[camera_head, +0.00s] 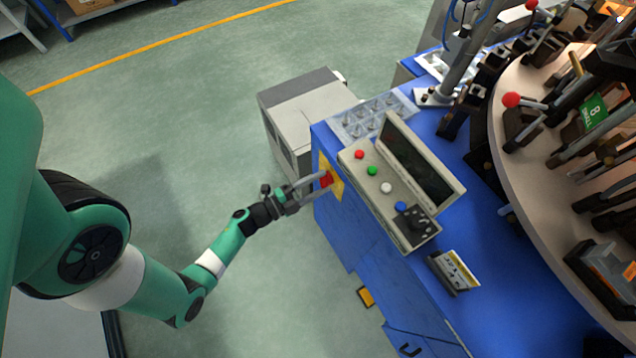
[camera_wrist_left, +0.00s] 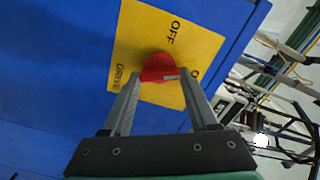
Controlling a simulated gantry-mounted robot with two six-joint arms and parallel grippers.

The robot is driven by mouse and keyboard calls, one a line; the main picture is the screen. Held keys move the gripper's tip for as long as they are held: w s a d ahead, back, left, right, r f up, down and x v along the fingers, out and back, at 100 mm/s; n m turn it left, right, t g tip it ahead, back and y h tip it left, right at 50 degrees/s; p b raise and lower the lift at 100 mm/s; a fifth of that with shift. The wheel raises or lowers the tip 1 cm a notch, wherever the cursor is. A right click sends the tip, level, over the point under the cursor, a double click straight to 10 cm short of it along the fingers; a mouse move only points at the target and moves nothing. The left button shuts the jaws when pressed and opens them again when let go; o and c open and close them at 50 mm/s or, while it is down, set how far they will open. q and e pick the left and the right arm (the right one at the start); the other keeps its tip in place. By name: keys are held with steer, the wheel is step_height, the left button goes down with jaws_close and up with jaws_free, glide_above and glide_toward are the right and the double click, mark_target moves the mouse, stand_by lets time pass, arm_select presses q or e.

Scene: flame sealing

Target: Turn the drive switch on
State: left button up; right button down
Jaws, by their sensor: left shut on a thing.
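The drive switch is a red knob (camera_head: 326,179) on a yellow plate (camera_head: 337,188) on the side of the blue cabinet. In the left wrist view the red knob (camera_wrist_left: 158,68) sits between my finger ends, and the yellow plate (camera_wrist_left: 195,45) carries the words OFF and DRIVE. My left gripper (camera_head: 316,184) is at the plate, shut on the red knob; in the wrist view its two fingers (camera_wrist_left: 162,88) lie on either side of the knob. The knob's exact pointing direction is hard to tell. My right gripper is not in view.
A control panel (camera_head: 360,170) with coloured buttons and a dark screen (camera_head: 415,155) stands on the blue cabinet (camera_head: 345,230). A grey box unit (camera_head: 310,105) stands beside it. A round table (camera_head: 510,130) with fixtures is at the right.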

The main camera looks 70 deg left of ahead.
arm_select(q)
steer(key=m+b, duration=0.1)
steer(key=m, duration=0.3)
steer(key=shift+f+m, duration=0.1)
steer(key=shift+m, duration=0.3)
stand_by(0.4)
steer(key=o, duration=1.4)
steer(key=shift+s+d+p, duration=0.4)
steer(key=shift+s+p, duration=0.1)
steer(key=shift+s, duration=1.4)
steer(key=shift+s+d+p, duration=0.4)
steer(key=shift+s+p, duration=0.15)
steer(key=shift+s, duration=1.4)
steer(key=shift+s+d+p, duration=0.4)
steer(key=shift+s+p, duration=0.1)
steer(key=shift+s, duration=1.4)
steer(key=shift+a, duration=0.1)
